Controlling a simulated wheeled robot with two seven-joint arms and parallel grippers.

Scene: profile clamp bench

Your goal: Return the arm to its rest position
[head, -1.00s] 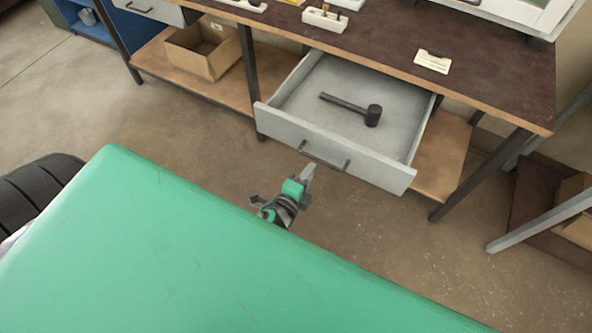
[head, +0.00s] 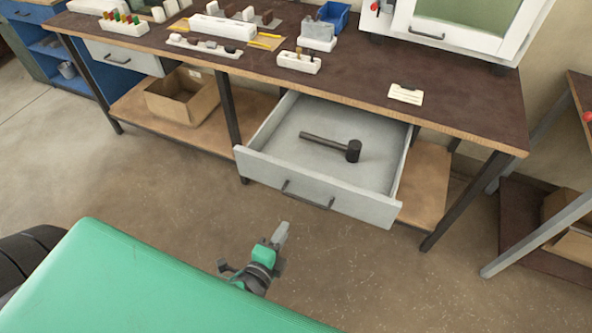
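My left gripper (head: 282,232) is in the lower middle of the head view, at the end of a green and dark grey wrist. It is in front of the open drawer and appears apart from the drawer handle (head: 307,195). Its pale fingers point up and away from me, and nothing shows held in them. From this angle I cannot tell whether they are apart or together. My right gripper is not in view. The grey drawer (head: 265,165) is pulled out under the bench, and a black mallet (head: 335,146) lies inside it.
The dark-topped bench (head: 360,75) holds white blocks, a blue bin (head: 333,14), a small card (head: 405,94) and a white cabinet (head: 455,38). A cardboard box (head: 182,98) sits on its lower shelf. Another stand (head: 570,135) is at right. Floor in front is clear.

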